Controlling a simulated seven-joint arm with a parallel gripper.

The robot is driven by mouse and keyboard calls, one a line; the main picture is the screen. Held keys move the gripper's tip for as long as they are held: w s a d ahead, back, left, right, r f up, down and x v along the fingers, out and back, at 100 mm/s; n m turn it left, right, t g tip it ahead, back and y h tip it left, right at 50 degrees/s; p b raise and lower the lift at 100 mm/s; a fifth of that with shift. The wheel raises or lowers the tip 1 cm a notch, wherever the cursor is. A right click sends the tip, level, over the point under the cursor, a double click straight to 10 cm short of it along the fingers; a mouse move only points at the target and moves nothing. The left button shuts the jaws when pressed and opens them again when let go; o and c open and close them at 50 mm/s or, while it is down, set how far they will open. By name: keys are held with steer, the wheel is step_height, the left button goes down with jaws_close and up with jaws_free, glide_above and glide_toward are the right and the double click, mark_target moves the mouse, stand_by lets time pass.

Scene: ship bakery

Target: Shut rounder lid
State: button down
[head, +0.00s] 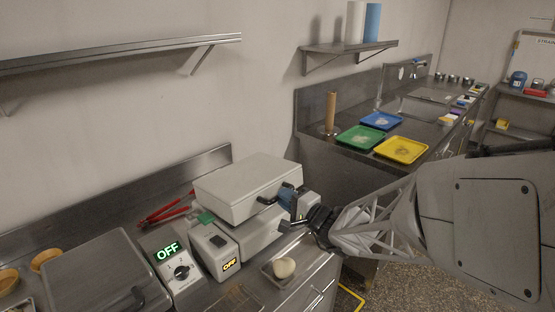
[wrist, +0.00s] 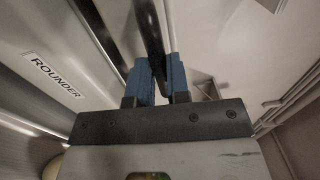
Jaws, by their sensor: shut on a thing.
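The rounder (head: 262,232) is a light grey box-shaped machine on the steel counter, and the wrist view shows its "ROUNDER" label (wrist: 54,76). Its lid (head: 250,186) is a thick pale slab over the body, raised and tilted, with a gap between lid and body. My gripper (head: 291,203) is at the lid's front right side. In the wrist view my gripper's blue fingertips (wrist: 160,82) are shut on the dark lid handle (wrist: 149,40). The fingers hide part of the handle in the head view.
Coloured trays (head: 360,138) lie on the far counter.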

steer(key=shift+s+d+f, duration=0.1)
steer(key=shift+s+f, duration=0.05)
steer(key=shift+f, duration=1.3)
steer(key=shift+s+d+f, duration=0.1)
steer(key=shift+s+f, duration=0.05)
steer(key=shift+f, duration=1.25)
steer(key=c, duration=1.1)
jaws_free()
steer(key=shift+r, duration=0.1)
steer(key=shift+r, duration=0.2)
steer(key=v, duration=0.7)
steer(key=shift+s+d, duration=0.2)
steer(key=shift+d, duration=0.1)
steer(key=shift+r, duration=0.1)
